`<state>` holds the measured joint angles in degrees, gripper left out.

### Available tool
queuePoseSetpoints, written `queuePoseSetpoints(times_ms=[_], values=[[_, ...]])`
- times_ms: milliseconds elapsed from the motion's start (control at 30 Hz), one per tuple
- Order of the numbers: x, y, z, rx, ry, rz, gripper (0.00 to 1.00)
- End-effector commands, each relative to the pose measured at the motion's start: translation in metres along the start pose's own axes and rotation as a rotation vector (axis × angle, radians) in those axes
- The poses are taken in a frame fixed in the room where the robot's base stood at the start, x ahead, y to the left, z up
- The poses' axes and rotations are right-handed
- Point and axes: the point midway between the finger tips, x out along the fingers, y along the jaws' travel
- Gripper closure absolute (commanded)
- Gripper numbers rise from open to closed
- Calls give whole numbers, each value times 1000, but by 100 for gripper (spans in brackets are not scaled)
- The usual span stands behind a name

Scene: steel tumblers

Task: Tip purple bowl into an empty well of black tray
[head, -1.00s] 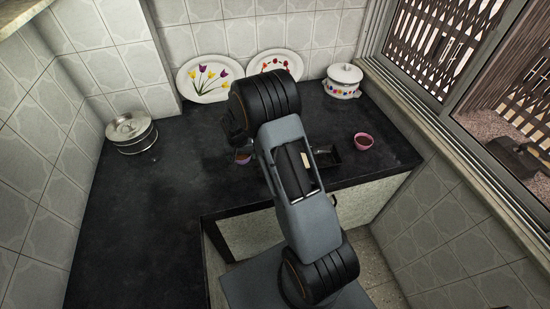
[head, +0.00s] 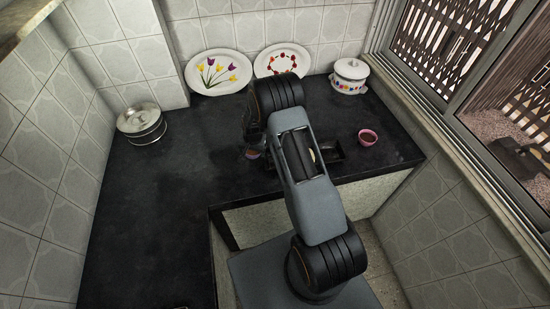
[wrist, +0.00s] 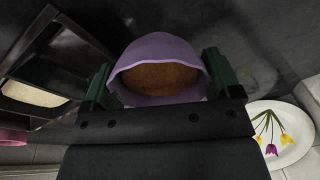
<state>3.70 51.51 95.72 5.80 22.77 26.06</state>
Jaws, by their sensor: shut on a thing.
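The purple bowl (wrist: 160,50) holds a brown filling and sits between the green fingers of my gripper (wrist: 158,76), which is shut on it. In the head view my arm covers most of the gripper, and only a small part of the bowl (head: 252,153) shows left of the arm. The black tray (head: 337,155) is partly hidden behind my arm, to the right of the bowl. In the wrist view the tray (wrist: 32,112) is at the left, apart from the bowl. One well holds something cream-coloured; a dark well beside it looks empty.
A pink bowl (head: 368,138) with dark contents stands right of the tray. Two decorated plates (head: 218,72) lean on the back wall, with a white lidded pot (head: 349,76) to their right. A steel container (head: 141,123) stands at left.

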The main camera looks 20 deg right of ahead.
Motion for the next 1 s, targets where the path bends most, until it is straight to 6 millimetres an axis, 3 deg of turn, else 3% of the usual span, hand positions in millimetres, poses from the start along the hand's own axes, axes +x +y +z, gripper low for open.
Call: queuePoseSetpoints(times_ms=[1000], values=[[-5, 12, -4, 22, -13, -109, 41]])
